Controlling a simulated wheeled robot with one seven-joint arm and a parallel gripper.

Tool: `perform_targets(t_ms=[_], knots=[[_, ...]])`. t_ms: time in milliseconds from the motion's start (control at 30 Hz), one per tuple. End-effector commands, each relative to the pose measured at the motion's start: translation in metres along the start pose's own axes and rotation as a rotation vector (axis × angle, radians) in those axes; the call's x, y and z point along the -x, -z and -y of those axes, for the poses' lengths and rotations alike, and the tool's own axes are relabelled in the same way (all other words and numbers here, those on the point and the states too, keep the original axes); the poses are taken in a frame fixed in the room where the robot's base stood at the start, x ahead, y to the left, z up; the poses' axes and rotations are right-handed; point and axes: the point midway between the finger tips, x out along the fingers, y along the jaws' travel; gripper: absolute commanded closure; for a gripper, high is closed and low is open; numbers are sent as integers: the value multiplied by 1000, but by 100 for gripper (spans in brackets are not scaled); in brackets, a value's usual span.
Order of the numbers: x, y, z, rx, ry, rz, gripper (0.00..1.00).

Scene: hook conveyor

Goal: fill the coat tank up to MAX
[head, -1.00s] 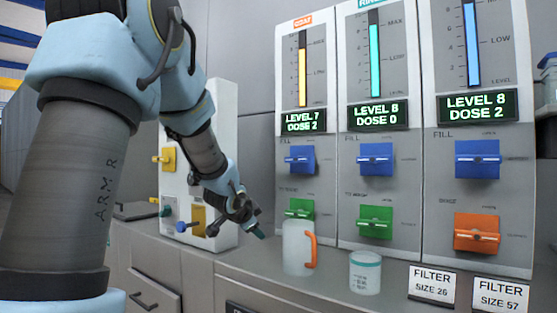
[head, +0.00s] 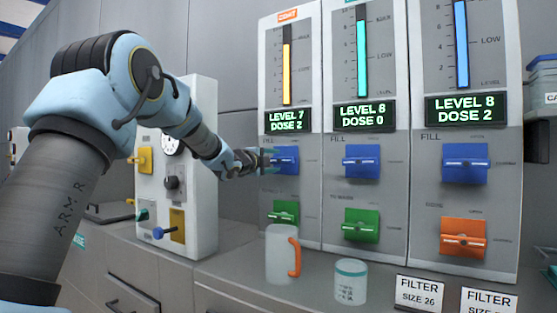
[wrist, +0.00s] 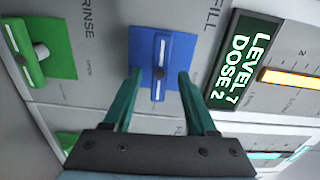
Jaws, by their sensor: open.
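The coat tank is the leftmost panel (head: 302,150) in the head view, with an orange label on top. Its yellow level bar (head: 287,72) stands below the top of the scale. Its display (head: 289,119) reads LEVEL 7, DOSE 2; the display also shows in the wrist view (wrist: 237,62). My gripper (head: 266,160) is at the left side of this valve. In the wrist view my open gripper (wrist: 160,76) has its fingers on either side of the blue valve's lever (wrist: 161,52); contact cannot be told.
A white mug with an orange handle (head: 281,254) and a cup with a teal rim (head: 350,282) stand on the bench below. A green valve (head: 285,212) sits under the blue one. Two more tank panels stand to the right. A white control box (head: 203,170) stands left.

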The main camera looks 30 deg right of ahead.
Motion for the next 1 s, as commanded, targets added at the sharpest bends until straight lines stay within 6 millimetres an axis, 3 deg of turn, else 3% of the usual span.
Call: perform_targets(t_ms=[233,633,1000], knots=[[-33,0,1,0,0,0,43],[-39,-1,0,1,0,2,43],[-39,-1,0,1,-1,2,84]])
